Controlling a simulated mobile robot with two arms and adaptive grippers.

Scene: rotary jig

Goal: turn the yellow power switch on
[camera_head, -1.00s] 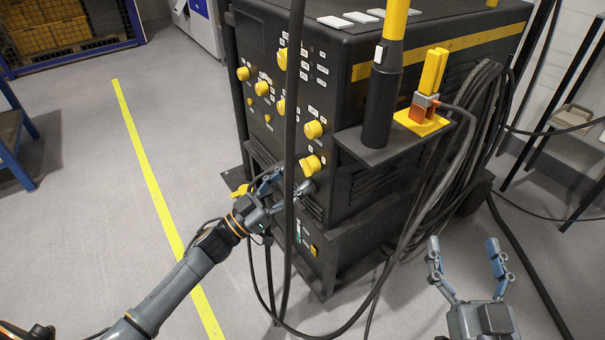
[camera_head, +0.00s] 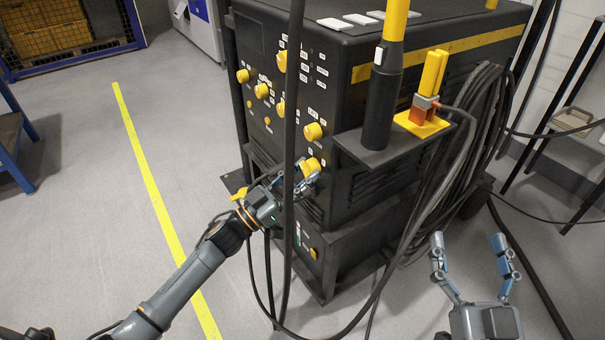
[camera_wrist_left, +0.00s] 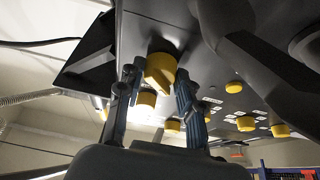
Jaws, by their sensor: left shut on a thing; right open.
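A black machine cabinet (camera_head: 345,195) stands in the middle of the head view, with several yellow knobs on its front panel. The lowest large knob on the upper panel, a yellow switch (camera_head: 311,164), is where my left gripper (camera_head: 306,176) is. My left fingers are closed around it from both sides. In the left wrist view the yellow switch (camera_wrist_left: 160,68) sits between the two fingers, with its raised grip ridge showing. Its markings are hidden. My right gripper (camera_head: 468,243) is open and empty, low at the right, away from the cabinet.
A thick black cable (camera_head: 291,110) hangs in front of the panel, across the left gripper area. A side shelf (camera_head: 385,150) carries a black and yellow post and an orange and yellow holder. Coiled cables (camera_head: 450,150) hang on the right side.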

